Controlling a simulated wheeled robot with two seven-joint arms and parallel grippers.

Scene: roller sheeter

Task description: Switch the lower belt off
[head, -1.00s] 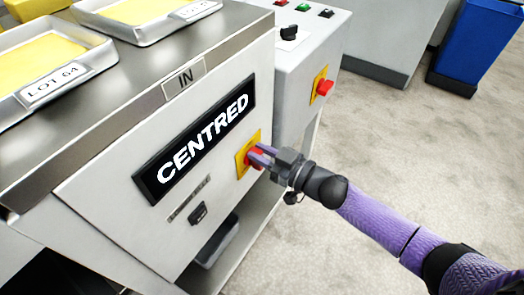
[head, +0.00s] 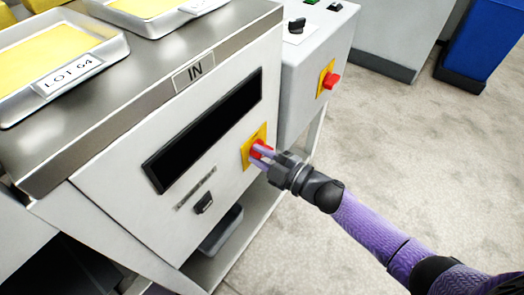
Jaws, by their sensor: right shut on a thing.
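A red knob on a yellow plate (head: 248,150) sits on the sloped front panel of the machine. My right gripper (head: 262,153) is shut on the red knob (head: 257,146), its fingers to either side of it. A small black switch (head: 204,203) sits lower on the panel, under a small label strip (head: 196,188). My left gripper is not in view.
A grey control box (head: 310,75) to the right carries a second red knob (head: 332,80) on yellow and a black selector (head: 296,26). Trays of yellow sheets (head: 118,50) stand on the steel top. Open floor lies at right, with a blue bin (head: 490,40) beyond.

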